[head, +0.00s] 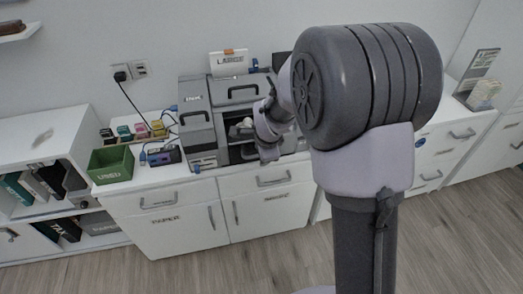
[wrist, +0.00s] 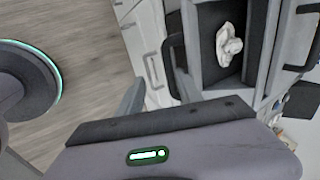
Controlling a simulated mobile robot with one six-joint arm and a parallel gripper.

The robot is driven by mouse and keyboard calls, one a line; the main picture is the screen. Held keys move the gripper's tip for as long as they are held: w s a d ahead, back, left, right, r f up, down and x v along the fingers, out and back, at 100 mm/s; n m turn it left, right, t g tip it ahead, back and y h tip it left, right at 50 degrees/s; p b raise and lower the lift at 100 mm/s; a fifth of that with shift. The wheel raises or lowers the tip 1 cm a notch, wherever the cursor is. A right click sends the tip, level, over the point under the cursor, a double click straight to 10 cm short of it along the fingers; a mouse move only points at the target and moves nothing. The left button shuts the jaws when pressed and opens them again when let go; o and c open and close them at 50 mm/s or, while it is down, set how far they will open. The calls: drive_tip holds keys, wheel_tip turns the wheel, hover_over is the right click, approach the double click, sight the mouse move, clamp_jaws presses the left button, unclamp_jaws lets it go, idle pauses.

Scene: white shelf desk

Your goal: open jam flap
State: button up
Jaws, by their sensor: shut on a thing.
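The grey printer (head: 196,128) stands on the white desk, with a dark front opening and a crumpled white paper inside it (head: 246,123). The paper also shows in the wrist view (wrist: 229,45), lying in the dark recess. A black handle (wrist: 171,62) is on the near side of this recess, at the jam flap's edge (wrist: 190,38). My gripper (wrist: 158,84) is shut on this handle, with a finger on either side of it. In the head view my gripper (head: 268,152) is at the front right of the opening, and my arm hides the printer's right part.
A green bin (head: 111,165) and a purple-black device (head: 163,156) stand left of the printer. Small coloured ink boxes (head: 140,130) sit behind them. White drawers (head: 158,201) with handles lie below; the floor in front is clear.

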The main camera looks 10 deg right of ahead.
drive_tip(key=shift+s+f, duration=0.3)
drive_tip(key=shift+f, duration=0.1)
drive_tip(key=p+v, duration=0.7)
drive_tip(key=v, duration=1)
drive_tip(key=shift+w+r+p, duration=0.25)
drive_tip(key=shift+r+p, duration=0.05)
drive_tip(key=shift+r, duration=0.25)
